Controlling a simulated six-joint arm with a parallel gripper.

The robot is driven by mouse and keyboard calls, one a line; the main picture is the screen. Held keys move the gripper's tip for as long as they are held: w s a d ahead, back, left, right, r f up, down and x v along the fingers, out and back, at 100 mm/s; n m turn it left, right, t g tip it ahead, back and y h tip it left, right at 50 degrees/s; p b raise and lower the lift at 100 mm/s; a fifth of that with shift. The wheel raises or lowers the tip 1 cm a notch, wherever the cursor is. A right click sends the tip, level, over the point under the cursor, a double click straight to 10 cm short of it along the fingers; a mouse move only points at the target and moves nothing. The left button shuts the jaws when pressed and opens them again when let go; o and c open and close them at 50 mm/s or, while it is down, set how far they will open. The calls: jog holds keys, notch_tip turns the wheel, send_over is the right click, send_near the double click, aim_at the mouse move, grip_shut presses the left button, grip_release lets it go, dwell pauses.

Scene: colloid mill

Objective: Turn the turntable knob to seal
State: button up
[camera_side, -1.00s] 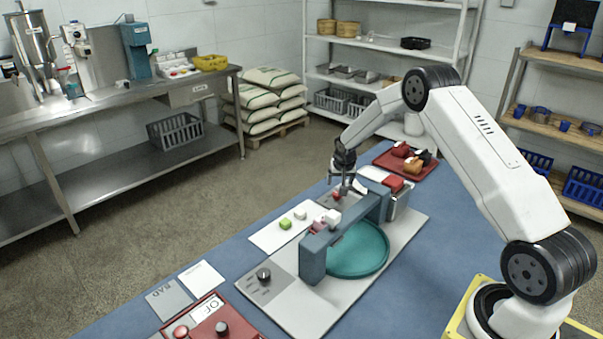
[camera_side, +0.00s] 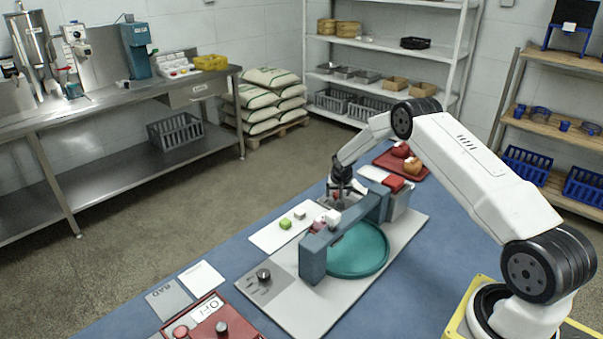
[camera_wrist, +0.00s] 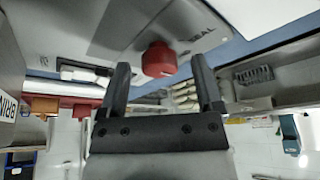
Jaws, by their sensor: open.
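A red knob (camera_wrist: 158,60) sits on a grey plate (camera_wrist: 190,28) marked SEAL in the wrist view. My gripper (camera_wrist: 160,64) is open, with one finger on each side of the knob and a gap at both sides. In the side view my gripper (camera_side: 340,198) is low over the far end of the machine and largely hides the red knob there. The teal turntable disc (camera_side: 357,250) lies under a blue-grey bridge (camera_side: 313,258). A dark knob (camera_side: 263,274) sits on a grey panel at the near end of the base.
A white board (camera_side: 270,238) with a green piece (camera_side: 285,223) lies left of the bridge. A red tray (camera_side: 385,160) with food-like pieces stands behind. A red box (camera_side: 208,326) with knobs is at the near left. Blue table is clear on the right.

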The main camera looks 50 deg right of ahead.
grip_shut()
dwell(0.3)
jog(key=shift+s+d+f+n+t+y, duration=0.15)
jog(key=shift+n+y, duration=0.25)
jog(key=shift+n, duration=0.75)
jog(key=shift+w+r+n+t+y, duration=0.1)
jog(key=shift+n+t+y, duration=0.25)
jog(key=shift+n, duration=0.8)
grip_release()
jog(key=shift+m+g+h, duration=0.5)
jog(key=shift+m+h, duration=0.25)
jog(key=shift+m, duration=1.45)
